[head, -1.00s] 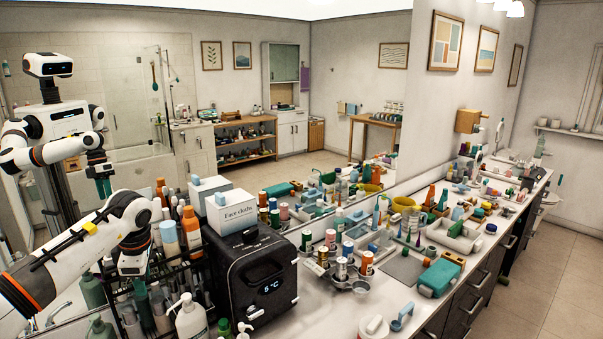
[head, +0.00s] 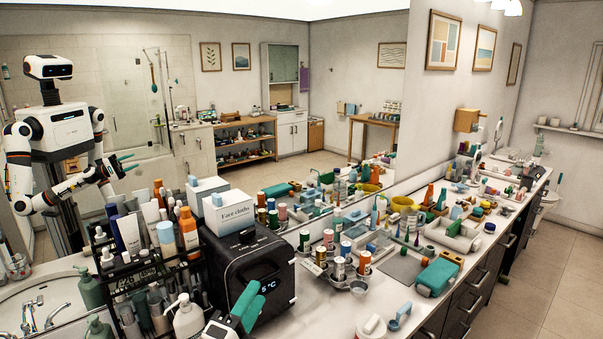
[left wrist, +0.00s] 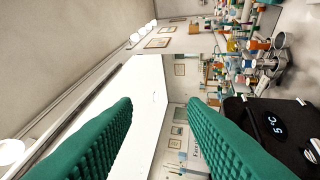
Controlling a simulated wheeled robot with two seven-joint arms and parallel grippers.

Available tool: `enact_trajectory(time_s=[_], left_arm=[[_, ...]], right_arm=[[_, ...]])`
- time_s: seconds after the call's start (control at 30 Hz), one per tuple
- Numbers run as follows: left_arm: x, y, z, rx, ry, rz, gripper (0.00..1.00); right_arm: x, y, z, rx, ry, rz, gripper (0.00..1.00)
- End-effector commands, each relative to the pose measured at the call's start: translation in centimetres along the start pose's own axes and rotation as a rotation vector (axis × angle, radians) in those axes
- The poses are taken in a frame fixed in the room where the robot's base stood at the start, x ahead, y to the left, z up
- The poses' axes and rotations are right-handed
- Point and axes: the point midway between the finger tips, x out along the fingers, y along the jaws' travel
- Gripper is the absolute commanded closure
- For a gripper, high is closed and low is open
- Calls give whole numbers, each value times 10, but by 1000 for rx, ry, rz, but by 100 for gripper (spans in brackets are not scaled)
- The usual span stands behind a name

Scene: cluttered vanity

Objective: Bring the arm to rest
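My left gripper (head: 246,308) shows at the bottom of the head view, in front of the black box with the lit "5 °C" display (head: 262,270). Its green fingers stand apart, with nothing seen between them. In the left wrist view the two ribbed green fingers (left wrist: 160,104) are spread wide and empty, and the black box (left wrist: 270,125) is beyond them at the right. Most of the left arm is out of the head view. My right gripper is not directly in view.
A black caddy of bottles (head: 150,265) and a white pump bottle (head: 188,318) stand left of the gripper. A face cloths box (head: 230,212) sits on the black box. The counter at right holds a teal case (head: 438,277) and many small items. A mirror lines the wall.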

Motion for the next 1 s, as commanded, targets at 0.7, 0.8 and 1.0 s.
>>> enact_trajectory(time_s=[0.7, 0.8, 1.0], left_arm=[[-333, -137, -9, -1239, 1277, -914, 61], [-361, -134, 4, -1289, 1360, -995, 61], [-377, -189, 8, -1301, 1401, -1043, 61]], right_arm=[[0, -5, -1, -4, 1, -5, 64], [0, -5, -1, -4, 1, -6, 64], [20, -4, -3, -4, 1, -5, 64]])
